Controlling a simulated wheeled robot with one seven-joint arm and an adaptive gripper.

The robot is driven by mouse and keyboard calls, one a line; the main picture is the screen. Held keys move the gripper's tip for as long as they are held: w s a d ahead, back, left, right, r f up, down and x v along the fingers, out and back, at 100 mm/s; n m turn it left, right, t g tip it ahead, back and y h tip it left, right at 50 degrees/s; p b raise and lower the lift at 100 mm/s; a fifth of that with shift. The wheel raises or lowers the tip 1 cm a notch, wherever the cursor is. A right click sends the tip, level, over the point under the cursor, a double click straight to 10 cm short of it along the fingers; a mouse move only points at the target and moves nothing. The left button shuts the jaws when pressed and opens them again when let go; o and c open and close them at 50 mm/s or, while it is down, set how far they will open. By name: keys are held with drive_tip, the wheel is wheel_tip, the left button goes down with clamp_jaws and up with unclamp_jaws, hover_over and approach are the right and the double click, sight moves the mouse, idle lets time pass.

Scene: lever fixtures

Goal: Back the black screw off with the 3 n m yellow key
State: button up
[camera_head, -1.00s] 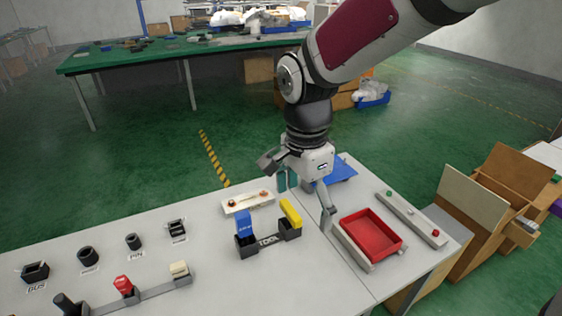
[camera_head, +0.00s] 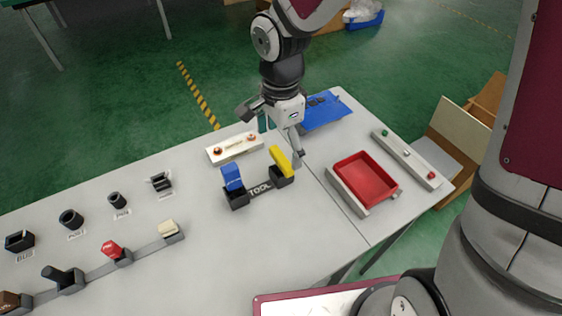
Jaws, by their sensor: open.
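The yellow key (camera_head: 280,160) stands tilted in the right black socket (camera_head: 283,178) of the holder marked TOOL. A blue key (camera_head: 232,178) stands in the left socket (camera_head: 237,199). My gripper (camera_head: 271,136) is open and empty, above and behind the yellow key. Its right finger hangs just right of the key, and I cannot tell whether they touch. A white plate (camera_head: 235,148) behind the holder carries two orange-red round heads, partly near my gripper. I cannot make out a black screw for certain; the torque markings are too small to read.
A red tray (camera_head: 365,179) sits right of the holder. A bar with coloured buttons (camera_head: 394,149) lies beyond it. A blue sheet (camera_head: 325,113) lies behind. Black fixtures (camera_head: 71,219) and levers (camera_head: 112,250) stand on the left. The table's middle front is clear.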

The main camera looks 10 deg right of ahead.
sight(281, 157)
drive_tip(key=shift+w+f, duration=0.1)
drive_tip(key=shift+f, duration=2.85)
drive_tip(key=shift+c, duration=0.5)
drive_tip(key=c, duration=1.2)
